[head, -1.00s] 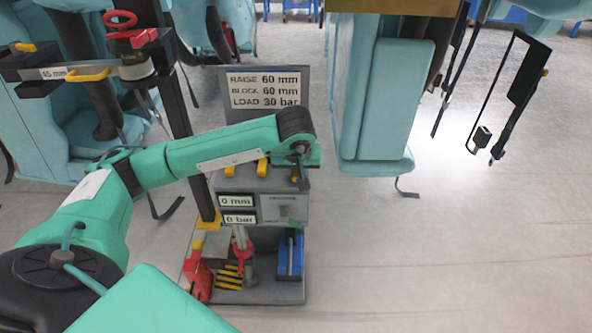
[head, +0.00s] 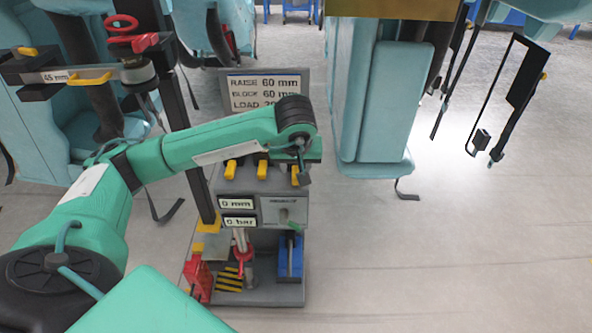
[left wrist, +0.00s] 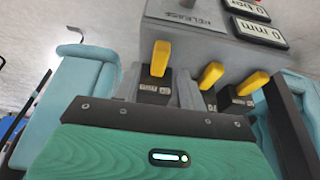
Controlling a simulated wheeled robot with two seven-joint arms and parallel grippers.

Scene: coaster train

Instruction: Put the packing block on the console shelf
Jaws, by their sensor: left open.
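Several black blocks with yellow handles stand in a row on the grey console (head: 225,187). The handles of the left block (head: 231,170), middle block (head: 263,168) and right block (head: 296,177) show in the head view. In the left wrist view the blocks (left wrist: 154,91) carry small labels that I cannot read. I cannot tell which one is the packing block. My left gripper (head: 304,173) is open and points down at the right end of the row. Its fingertips are mostly hidden, and contact with a handle cannot be told. My right gripper is not in view.
A sign (head: 262,88) behind the console reads raise 60 mm, block 60 mm. Displays (head: 238,203) read 0 mm and 0 bar. A red item (head: 197,277) and a blue item (head: 290,262) sit low in the console. A teal seat (head: 385,100) hangs to the right; floor there is clear.

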